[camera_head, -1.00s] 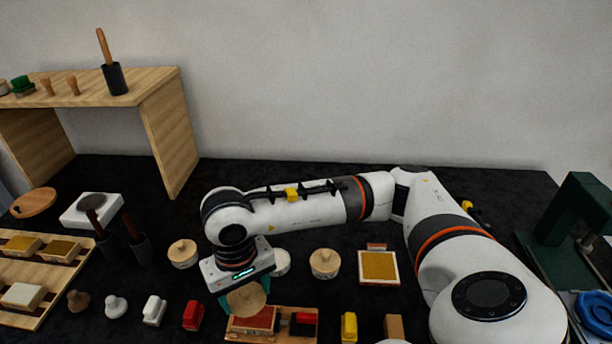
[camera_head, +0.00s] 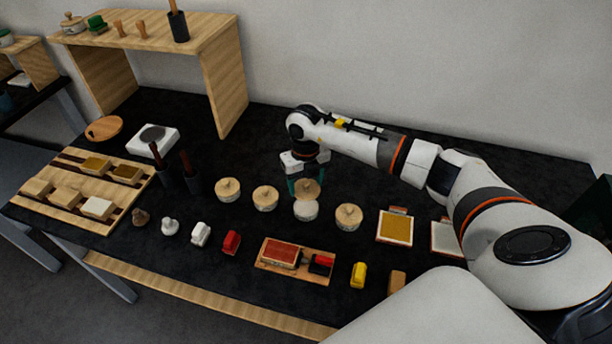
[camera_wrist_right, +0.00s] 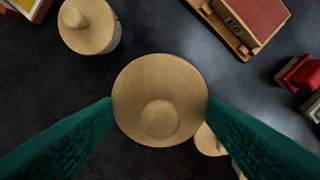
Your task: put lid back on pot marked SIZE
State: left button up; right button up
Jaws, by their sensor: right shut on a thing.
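My right gripper (camera_head: 306,187) is shut on a round wooden lid (camera_head: 308,189), with its green fingers at the lid's left and right edges. In the right wrist view the lid (camera_wrist_right: 160,85) shows from above, knob toward the camera, between the fingertips (camera_wrist_right: 160,103). In the head view the lid appears just above and behind a pale pot without a lid (camera_head: 305,211). I cannot tell if they touch. The wrist view hides this pot under the lid. No SIZE marking is legible. My left gripper is not in view.
Lidded pots stand close on both sides: two to the left (camera_head: 265,198) (camera_head: 228,190) and one to the right (camera_head: 348,217). A wooden tray with a red pad (camera_head: 281,254) lies in front. A yellow pad (camera_head: 396,228) lies farther right. The table behind the pots is clear.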

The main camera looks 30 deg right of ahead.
aim_at(306, 206)
jog(key=shift+w+f+m, duration=0.1)
jog(key=shift+f+m, duration=0.2)
jog(key=shift+f+b, duration=0.8)
jog(key=shift+f, duration=0.05)
notch_tip(306, 206, down, 3)
jog(key=shift+f+b, duration=0.2)
jog(key=shift+b, duration=1)
jog(key=shift+f+b, duration=0.35)
jog(key=shift+f, duration=0.1)
jog(key=shift+f+b, duration=0.15)
jog(key=shift+b, duration=0.2)
dwell(0.4)
jog(key=o, duration=1)
jog(key=shift+o, duration=0.5)
